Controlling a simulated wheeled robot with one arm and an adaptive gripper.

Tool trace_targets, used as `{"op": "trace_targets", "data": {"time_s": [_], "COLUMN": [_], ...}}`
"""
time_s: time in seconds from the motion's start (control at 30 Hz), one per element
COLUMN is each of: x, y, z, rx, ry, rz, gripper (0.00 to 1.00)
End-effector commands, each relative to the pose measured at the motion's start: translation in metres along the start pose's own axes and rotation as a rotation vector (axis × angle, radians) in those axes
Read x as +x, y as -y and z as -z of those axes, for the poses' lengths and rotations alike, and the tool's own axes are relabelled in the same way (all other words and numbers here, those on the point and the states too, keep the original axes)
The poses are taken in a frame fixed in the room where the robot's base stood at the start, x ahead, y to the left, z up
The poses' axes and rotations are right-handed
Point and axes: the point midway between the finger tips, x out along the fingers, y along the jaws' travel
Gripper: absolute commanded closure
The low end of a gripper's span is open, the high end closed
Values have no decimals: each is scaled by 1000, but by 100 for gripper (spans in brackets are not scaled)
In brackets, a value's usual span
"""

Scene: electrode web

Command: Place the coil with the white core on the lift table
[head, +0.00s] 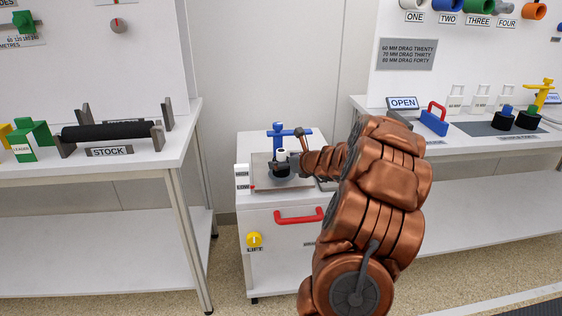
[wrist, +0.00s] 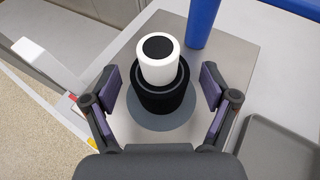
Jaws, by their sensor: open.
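The coil with the white core (wrist: 158,66) stands upright, its black winding (wrist: 162,98) around the lower part of the core. It appears to rest on a dark grey round disc (wrist: 158,121) on the plate (wrist: 237,55) of the lift table. In the head view the coil's white core (head: 281,154) shows above the lift table (head: 277,225), in front of a blue post (head: 277,136). My gripper (wrist: 162,92) is open, with one finger on each side of the coil. Gaps show between the fingers and the winding. In the head view my gripper is small and partly hidden by my arm.
The lift table has a red handle (head: 298,216) and a yellow LIFT knob (head: 254,239). A STOCK bench (head: 95,165) with a black roll stands left. On the right bench (head: 462,145) are a blue block with a red handle (head: 433,120) and other coils (head: 506,118).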

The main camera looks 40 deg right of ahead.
Motion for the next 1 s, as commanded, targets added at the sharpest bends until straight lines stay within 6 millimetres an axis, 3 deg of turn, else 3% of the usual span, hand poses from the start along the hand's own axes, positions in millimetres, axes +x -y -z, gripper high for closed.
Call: {"op": "trace_targets", "data": {"time_s": [0.3,0.5,0.7,0.93,1.0], "x": [-62,-92,-105,-107,-104], "y": [1,0,0,-2,-11], "z": [-4,-2,0,0,-3], "rx": [1,1,1,-3,-27], "ry": [2,1,0,0,-2], "rz": [3,0,-1,-3,-22], "gripper": [15,15,15,15,15]}}
